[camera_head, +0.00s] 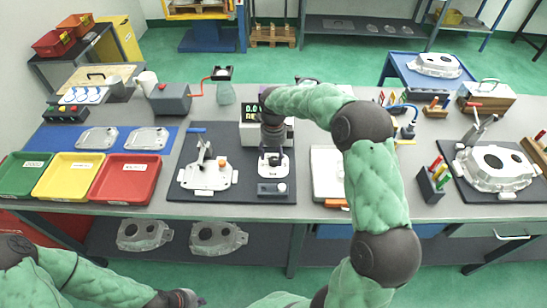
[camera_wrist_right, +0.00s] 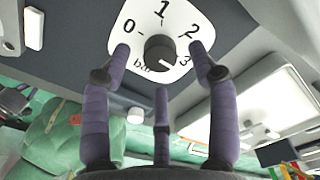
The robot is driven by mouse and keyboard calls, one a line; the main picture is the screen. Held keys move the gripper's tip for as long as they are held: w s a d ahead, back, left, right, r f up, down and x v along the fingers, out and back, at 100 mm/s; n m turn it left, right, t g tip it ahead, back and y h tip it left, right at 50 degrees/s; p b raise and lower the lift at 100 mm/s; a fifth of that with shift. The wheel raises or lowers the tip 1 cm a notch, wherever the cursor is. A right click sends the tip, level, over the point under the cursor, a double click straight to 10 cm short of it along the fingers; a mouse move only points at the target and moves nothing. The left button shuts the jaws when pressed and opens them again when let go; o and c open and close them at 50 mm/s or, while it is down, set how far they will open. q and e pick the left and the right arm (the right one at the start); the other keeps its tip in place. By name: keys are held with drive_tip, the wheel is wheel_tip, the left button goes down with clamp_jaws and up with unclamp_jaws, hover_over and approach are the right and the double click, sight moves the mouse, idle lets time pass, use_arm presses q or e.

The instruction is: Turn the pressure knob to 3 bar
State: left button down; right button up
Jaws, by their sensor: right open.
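The pressure knob (camera_wrist_right: 160,53) is a dark round knob on a white dial plate (camera_wrist_right: 128,28) marked 0, 1, 2, 3 and bar in the right wrist view. A short light mark on the knob appears to point to the lower right, near the 3. My right gripper (camera_wrist_right: 160,62) is open, with its purple fingers spread around the knob and apart from it. In the head view my right gripper (camera_head: 272,143) hangs over the dial plate (camera_head: 275,168). A display (camera_head: 252,111) with green digits stands behind it, partly hidden. My left gripper (camera_head: 190,299) is low at the bottom edge, its fingers unclear.
A clamp fixture with a casting (camera_head: 207,175) stands left of the dial. Green (camera_head: 28,174), yellow (camera_head: 68,176) and red (camera_head: 126,179) trays lie further left. Another casting (camera_head: 494,168) sits far right.

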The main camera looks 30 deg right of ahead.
sight(274, 159)
wheel_tip(274, 159, up, 10)
drive_tip(key=shift+f, duration=0.25)
idle(0.5)
